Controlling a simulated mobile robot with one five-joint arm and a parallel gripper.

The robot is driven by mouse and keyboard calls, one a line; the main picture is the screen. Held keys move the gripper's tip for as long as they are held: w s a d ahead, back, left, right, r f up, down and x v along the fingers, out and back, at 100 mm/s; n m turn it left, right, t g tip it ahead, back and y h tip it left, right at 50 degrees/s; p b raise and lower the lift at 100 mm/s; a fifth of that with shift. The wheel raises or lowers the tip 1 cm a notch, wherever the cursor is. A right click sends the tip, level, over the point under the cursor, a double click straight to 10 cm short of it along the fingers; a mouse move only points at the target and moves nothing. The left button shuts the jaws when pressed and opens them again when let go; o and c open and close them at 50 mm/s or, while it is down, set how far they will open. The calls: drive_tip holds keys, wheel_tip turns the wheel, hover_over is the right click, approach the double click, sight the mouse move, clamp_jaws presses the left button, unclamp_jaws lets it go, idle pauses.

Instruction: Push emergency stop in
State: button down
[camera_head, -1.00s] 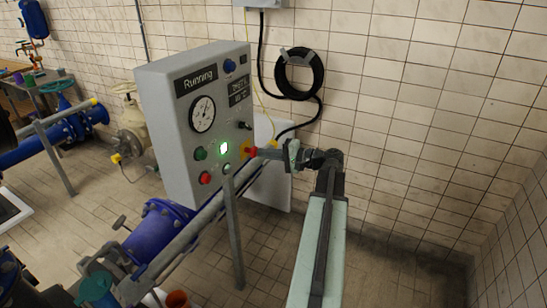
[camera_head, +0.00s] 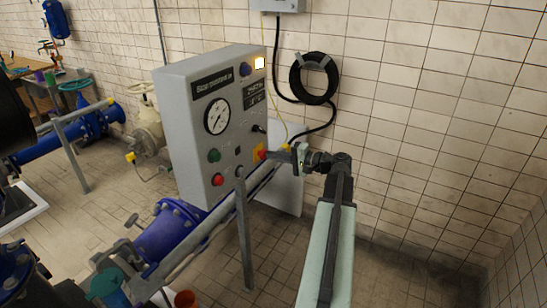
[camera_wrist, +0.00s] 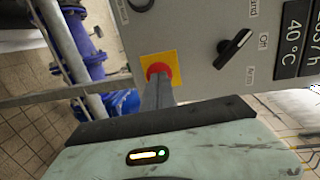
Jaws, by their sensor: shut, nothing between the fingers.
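The emergency stop is a red mushroom button (camera_head: 262,155) on a yellow plate (camera_head: 258,148), at the lower right of the grey control panel's front. My gripper (camera_head: 273,153) is shut and empty, with its tips right at the button from the right. In the wrist view, the red button (camera_wrist: 160,72) shows in front of its yellow plate (camera_wrist: 148,63), and my fingertips (camera_wrist: 158,90) overlap its lower part. I cannot tell whether the tips still touch it. The panel's display (camera_head: 226,80) has changed text, too small to read surely, and a lamp (camera_head: 260,63) at top right glows whitish-orange.
The grey panel (camera_head: 185,130) stands on a post (camera_head: 244,225), with a gauge (camera_head: 217,116) and green and red buttons beside the stop. A black switch (camera_wrist: 235,45) sits near my fingers. Blue pipes (camera_head: 170,232) lie below. The tiled wall is to the right.

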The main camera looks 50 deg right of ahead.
drive_tip(key=p+v, duration=0.1)
drive_tip(key=v, duration=1.2)
drive_tip(key=shift+s+d+p, duration=0.2)
drive_tip(key=shift+s+p, duration=0.1)
